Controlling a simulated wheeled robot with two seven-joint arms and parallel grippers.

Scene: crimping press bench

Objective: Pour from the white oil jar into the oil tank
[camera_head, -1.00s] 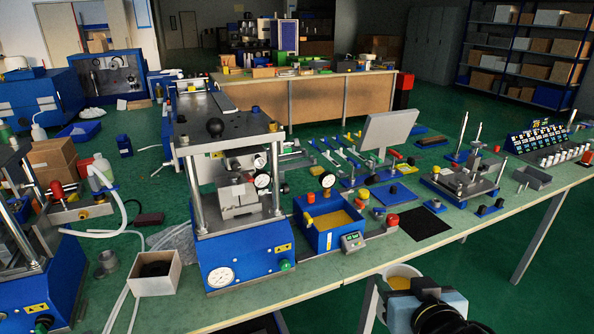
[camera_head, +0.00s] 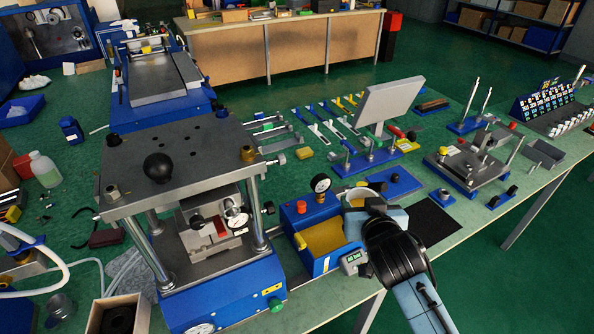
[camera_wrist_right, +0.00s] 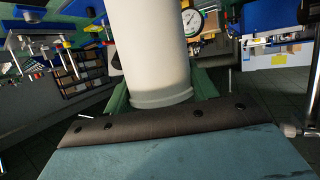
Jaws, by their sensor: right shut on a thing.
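The oil tank (camera_head: 302,252) is an open blue box with yellow oil showing inside, on the bench right of the press. My right gripper (camera_head: 366,218) is at the tank's right edge, shut on the white oil jar (camera_head: 354,224). The jar is mostly hidden by the gripper in the head view, and I cannot tell its exact tilt there. In the right wrist view the jar (camera_wrist_right: 152,50) is a large white cylinder rising between the fingers, its opening out of view. I cannot see oil flowing. My left gripper is not in view.
The press (camera_head: 225,295) with its black ball knob stands close left of the tank. A pressure gauge (camera_head: 320,184) and red button rise at the tank's back. A grey panel (camera_head: 390,98) stands behind.

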